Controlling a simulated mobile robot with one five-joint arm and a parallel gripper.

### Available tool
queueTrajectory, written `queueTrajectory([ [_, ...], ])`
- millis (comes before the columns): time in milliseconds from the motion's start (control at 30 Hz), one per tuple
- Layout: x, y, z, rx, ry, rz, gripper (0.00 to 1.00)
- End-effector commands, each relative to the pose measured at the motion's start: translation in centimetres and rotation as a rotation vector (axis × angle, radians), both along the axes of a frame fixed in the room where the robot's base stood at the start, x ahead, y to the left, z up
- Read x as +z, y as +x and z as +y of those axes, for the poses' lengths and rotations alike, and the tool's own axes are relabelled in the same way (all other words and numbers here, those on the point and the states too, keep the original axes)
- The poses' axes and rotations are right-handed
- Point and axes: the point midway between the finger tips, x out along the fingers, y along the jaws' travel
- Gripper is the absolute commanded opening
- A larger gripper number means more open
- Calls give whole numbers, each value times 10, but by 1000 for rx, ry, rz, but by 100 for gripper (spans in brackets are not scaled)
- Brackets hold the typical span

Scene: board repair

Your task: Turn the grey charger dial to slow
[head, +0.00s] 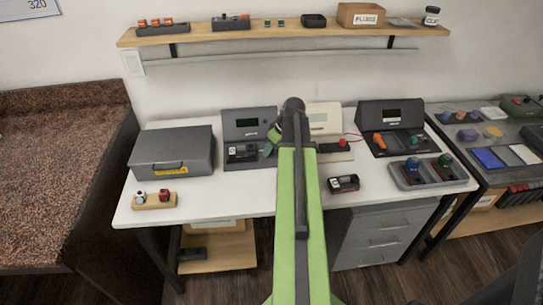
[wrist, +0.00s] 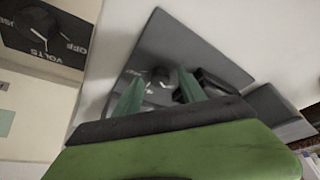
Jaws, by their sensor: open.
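The grey charger (head: 243,119) stands at the back of the white table, left of the cream meter, with a small dark display on its upright face. My green gripper (head: 272,140) is at the charger's right side and covers part of it. In the wrist view, a grey panel (wrist: 190,45) fills the middle, with a dark round dial (wrist: 159,74) on it. My gripper (wrist: 161,78) is open, its two green fingers on either side of the dial in the picture. I cannot tell whether they touch it. The dial's pointer and setting are too blurred to read.
The cream meter (head: 325,116) stands close to the right; its black VOLTS dial (wrist: 45,32) shows in the wrist view. A grey case (head: 172,150) is at the left. A black station (head: 390,115) and a grey tray (head: 452,180) are at the right.

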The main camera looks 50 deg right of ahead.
Motion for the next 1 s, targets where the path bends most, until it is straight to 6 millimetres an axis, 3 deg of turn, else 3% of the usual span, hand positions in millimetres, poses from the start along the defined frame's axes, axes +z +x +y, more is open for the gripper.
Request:
queueTrajectory([
  [233,0,1,0,0,0,0,46],
  [600,0,1,1,0,0,0,0],
  [1000,0,0,2,-43,1,1,0],
])
